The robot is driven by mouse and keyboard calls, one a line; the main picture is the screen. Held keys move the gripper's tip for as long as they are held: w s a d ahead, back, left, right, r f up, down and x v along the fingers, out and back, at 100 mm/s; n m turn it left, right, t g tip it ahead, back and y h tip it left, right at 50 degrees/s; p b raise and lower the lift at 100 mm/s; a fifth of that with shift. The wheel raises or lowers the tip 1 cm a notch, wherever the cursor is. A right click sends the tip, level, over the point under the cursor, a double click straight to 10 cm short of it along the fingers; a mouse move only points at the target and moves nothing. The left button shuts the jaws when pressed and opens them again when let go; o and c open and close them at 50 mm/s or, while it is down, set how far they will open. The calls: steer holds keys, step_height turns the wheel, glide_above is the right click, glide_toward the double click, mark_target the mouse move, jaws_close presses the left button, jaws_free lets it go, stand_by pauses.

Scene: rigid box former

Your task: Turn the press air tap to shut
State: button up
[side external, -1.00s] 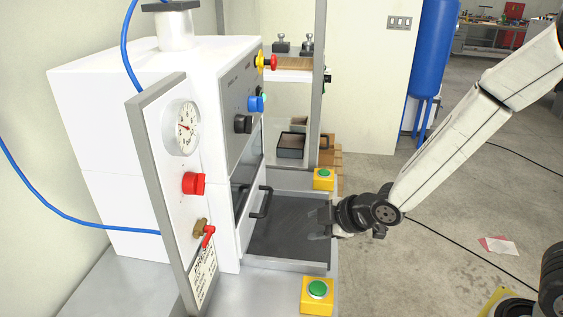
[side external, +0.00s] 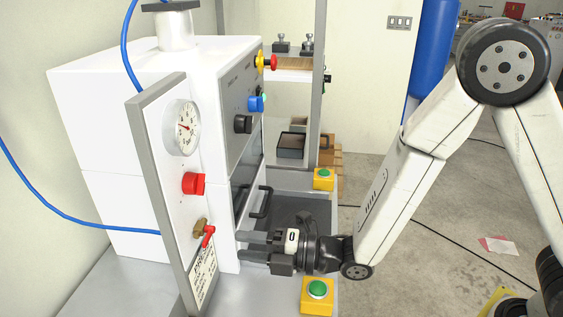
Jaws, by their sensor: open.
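The press air tap (side external: 208,236) has a red lever on a brass body, low on the white side panel (side external: 170,215). Its red lever points down and to the left from its upper right end. My gripper (side external: 240,247) is open and empty, with its fingers pointing left toward the tap. The fingertips are a short way to the right of the lever and do not appear to touch it. The gripper hides part of the tray behind it.
A red knob (side external: 193,184) and a pressure gauge (side external: 183,127) sit above the tap. A green button on a yellow box (side external: 317,294) stands just below my gripper; another (side external: 323,179) is farther back. A black handle (side external: 263,202) juts out behind the gripper.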

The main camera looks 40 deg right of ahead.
mark_target(208, 241)
steer(key=shift+x, duration=3.9)
jaws_close()
